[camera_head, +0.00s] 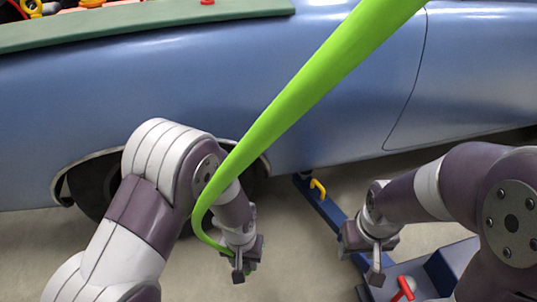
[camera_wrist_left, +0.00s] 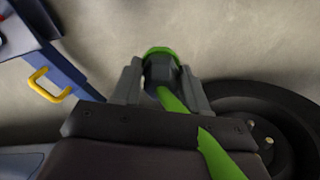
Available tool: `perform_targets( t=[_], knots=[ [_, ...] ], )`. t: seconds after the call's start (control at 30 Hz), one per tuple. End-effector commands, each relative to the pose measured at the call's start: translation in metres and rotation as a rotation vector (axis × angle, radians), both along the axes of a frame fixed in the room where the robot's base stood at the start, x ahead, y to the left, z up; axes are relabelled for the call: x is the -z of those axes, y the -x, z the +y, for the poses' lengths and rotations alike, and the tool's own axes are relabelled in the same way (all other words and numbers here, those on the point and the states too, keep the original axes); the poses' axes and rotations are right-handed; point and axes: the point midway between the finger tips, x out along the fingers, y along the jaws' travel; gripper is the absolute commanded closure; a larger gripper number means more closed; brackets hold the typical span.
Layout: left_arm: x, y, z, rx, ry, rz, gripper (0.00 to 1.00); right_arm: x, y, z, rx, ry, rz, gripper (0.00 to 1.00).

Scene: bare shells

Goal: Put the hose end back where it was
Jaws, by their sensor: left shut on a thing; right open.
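A bright green hose (camera_head: 300,90) runs from the top of the head view down to my left gripper (camera_head: 240,272), bending sharply just above it. My left gripper is shut on the hose's lower end, low in front of the car. In the left wrist view the green end (camera_wrist_left: 160,52) shows between the fingers, around a dark piece, and the hose (camera_wrist_left: 213,152) trails back across the gripper body. My right gripper (camera_head: 370,270) is open and empty, to the right and apart from the hose. The hose's upper end is out of view.
A blue car (camera_head: 330,100) fills the back, with a green mat (camera_head: 150,27) on its fender. Its dark wheel (camera_wrist_left: 270,115) is close beside my left gripper. A blue floor jack (camera_head: 325,208) with a yellow handle (camera_head: 318,188) and red handle (camera_head: 403,289) lies at right.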

Motion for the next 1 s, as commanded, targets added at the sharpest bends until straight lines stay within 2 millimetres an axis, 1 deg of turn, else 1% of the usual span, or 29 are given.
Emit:
perform_targets(
  t=[0.03, 0.1, 0.17, 0.3, 0.5, 0.6, 0.7, 0.73, 0.9, 0.97, 1.0],
  knots=[
    [-0.012, -0.014, 0.006, 0.001, 0.002, -0.005, 0.96, -0.004, 0.000, 0.000, 0.000, 0.000, 0.000, 0.49],
    [-0.025, -0.031, 0.015, 0.008, 0.002, -0.005, 0.96, -0.006, 0.000, 0.000, 0.000, 0.000, 0.000, 0.49],
    [-0.037, -0.046, 0.025, 0.008, 0.002, -0.005, 0.96, -0.008, 0.000, 0.000, 0.000, 0.000, 0.000, 0.49],
    [-0.065, -0.079, 0.054, -0.015, 0.001, -0.005, 0.96, -0.013, 0.000, 0.000, 0.000, 0.000, 0.000, 0.49],
    [-0.095, -0.113, 0.093, -0.082, 0.000, -0.001, 0.96, -0.019, 0.000, 0.000, 0.000, 0.000, 0.000, 0.49],
    [-0.106, -0.124, 0.112, -0.128, 0.000, -0.001, 0.96, -0.022, 0.000, 0.000, 0.000, 0.000, 0.000, 0.49],
    [-0.110, -0.125, 0.133, -0.181, 0.000, 0.001, 0.96, -0.026, 0.000, 0.000, 0.000, 0.000, 0.000, 0.49],
    [-0.120, -0.124, 0.131, -0.176, 0.001, 0.002, 0.96, -0.036, 0.000, 0.000, 0.000, 0.000, 0.001, 0.49],
    [-0.142, -0.123, 0.129, -0.173, 0.001, 0.002, 0.96, -0.065, 0.000, 0.000, 0.000, 0.000, 0.000, 0.49],
    [-0.152, -0.123, 0.129, -0.173, 0.001, 0.001, 0.96, -0.078, 0.000, 0.000, 0.000, 0.000, 0.000, 0.49],
    [-0.161, -0.123, 0.129, -0.173, 0.001, 0.001, 0.96, -0.088, 0.000, 0.000, 0.000, 0.000, 0.000, 0.49]
  ],
)
